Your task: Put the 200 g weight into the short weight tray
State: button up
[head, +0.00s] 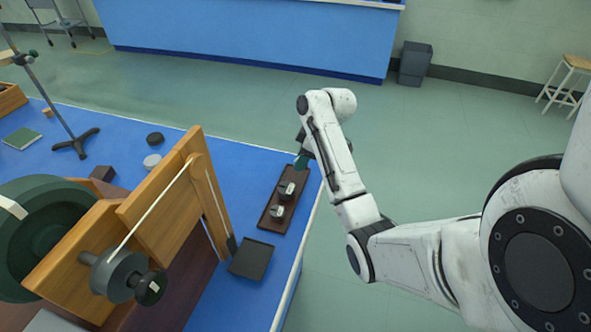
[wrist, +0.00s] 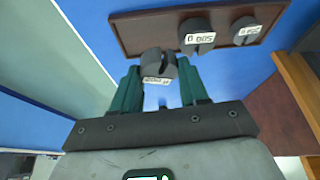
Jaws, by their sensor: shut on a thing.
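My gripper (head: 301,160) is at the far end of the long brown tray (head: 268,224). In the wrist view, its green fingers (wrist: 160,88) are shut on a dark grey weight (wrist: 158,63) with a pale label too blurred to read. This weight is in front of the brown tray's edge (wrist: 130,36), over blue table; its height is unclear. Two other labelled weights, a nearer one (head: 277,211) and a farther one (head: 287,189), stand in the brown tray. A shorter, dark square tray (head: 251,259) lies empty beside its near end.
A wooden wheel apparatus (head: 160,215) with a cord stands left of the trays. The blue table's right edge (head: 300,250) runs close by them. A black disc (head: 155,138), a pale disc (head: 152,161) and a stand (head: 75,143) are farther left.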

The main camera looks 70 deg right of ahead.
aim_at(291, 175)
jog(key=w+f, duration=0.1)
jog(key=w+d+f, duration=0.1)
jog(key=f, duration=0.2)
jog(key=shift+w+d, duration=0.4)
jog(key=shift+f+p, duration=0.35)
jog(key=shift+f, duration=1.2)
jog(key=shift+f, duration=0.1)
jog(key=shift+f, duration=0.1)
jog(key=o, duration=0.9)
jog(key=v, duration=1.2)
jog(key=shift+r, duration=0.25)
jog(key=shift+w, duration=0.15)
